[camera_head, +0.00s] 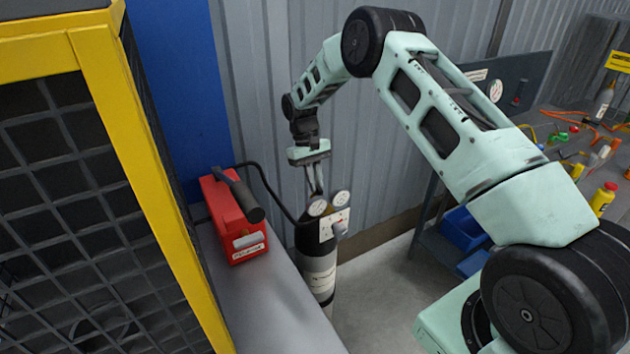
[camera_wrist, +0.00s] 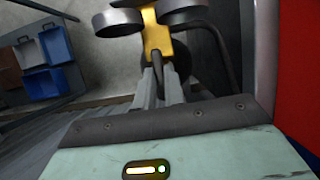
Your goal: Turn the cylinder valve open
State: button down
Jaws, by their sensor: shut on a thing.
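A dark cylinder with a pale band (camera_head: 320,262) stands upright between the grey bench and the corrugated wall. Two round gauges (camera_head: 318,207) sit at its top, beside a small light plate with a red mark (camera_head: 334,224). In the wrist view the brass-yellow valve body (camera_wrist: 157,38) lies between the two gauges (camera_wrist: 118,21). My gripper (camera_head: 315,190) reaches down onto the cylinder's top from above. Its fingers (camera_wrist: 163,76) are close together at the valve and shut on it. The gripped part is mostly hidden between the fingertips, so its turn angle cannot be told.
A red case (camera_head: 222,205) with a black handle stands on the grey bench (camera_head: 285,300), left of the cylinder; a black hose runs between them. A yellow-framed mesh guard (camera_head: 130,130) is at left. Blue bins (camera_head: 462,229) and a cluttered worktable (camera_head: 560,125) are at right.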

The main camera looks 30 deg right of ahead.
jog(key=c, duration=1.5)
grip_release()
jog(key=b+v, duration=0.2)
jog(key=v, duration=1.5)
jog(key=shift+r, duration=0.3)
